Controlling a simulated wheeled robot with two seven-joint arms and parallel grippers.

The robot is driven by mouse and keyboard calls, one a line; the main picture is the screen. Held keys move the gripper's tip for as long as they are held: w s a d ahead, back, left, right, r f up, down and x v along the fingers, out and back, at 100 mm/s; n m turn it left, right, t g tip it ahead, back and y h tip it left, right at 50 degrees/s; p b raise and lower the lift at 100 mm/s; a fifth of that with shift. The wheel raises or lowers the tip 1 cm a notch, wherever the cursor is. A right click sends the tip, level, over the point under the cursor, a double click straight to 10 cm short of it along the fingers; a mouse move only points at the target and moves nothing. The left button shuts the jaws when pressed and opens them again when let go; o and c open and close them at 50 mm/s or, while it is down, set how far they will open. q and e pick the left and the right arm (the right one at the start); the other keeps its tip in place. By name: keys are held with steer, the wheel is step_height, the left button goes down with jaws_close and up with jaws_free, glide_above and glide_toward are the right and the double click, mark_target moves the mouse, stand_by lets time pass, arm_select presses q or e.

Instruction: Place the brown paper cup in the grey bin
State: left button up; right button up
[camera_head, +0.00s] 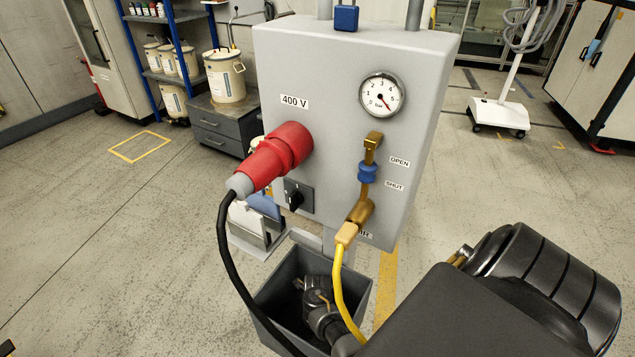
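A grey open-topped bin (283,282) stands on the floor below the front of the grey panel box. Dark jointed parts, apparently of my own arm, show over and inside its opening and hide much of its inside. A large dark link of mine fills the lower right and covers the floor there. I see no brown paper cup in this view. The fingers of neither gripper can be made out.
The panel box (335,100) carries a red plug (275,158), a gauge (382,96) and a brass valve (369,172). A black cable (226,255) and yellow hose (338,285) hang across the bin.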

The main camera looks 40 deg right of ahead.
steer(key=shift+f, duration=0.15)
steer(key=shift+f, duration=0.15)
steer(key=o, duration=1)
steer(key=shift+c, duration=0.2)
step_height(320, 180, up, 13)
steer(key=p, duration=0.4)
steer(key=shift+f+p, duration=0.2)
steer(key=shift+p, duration=0.1)
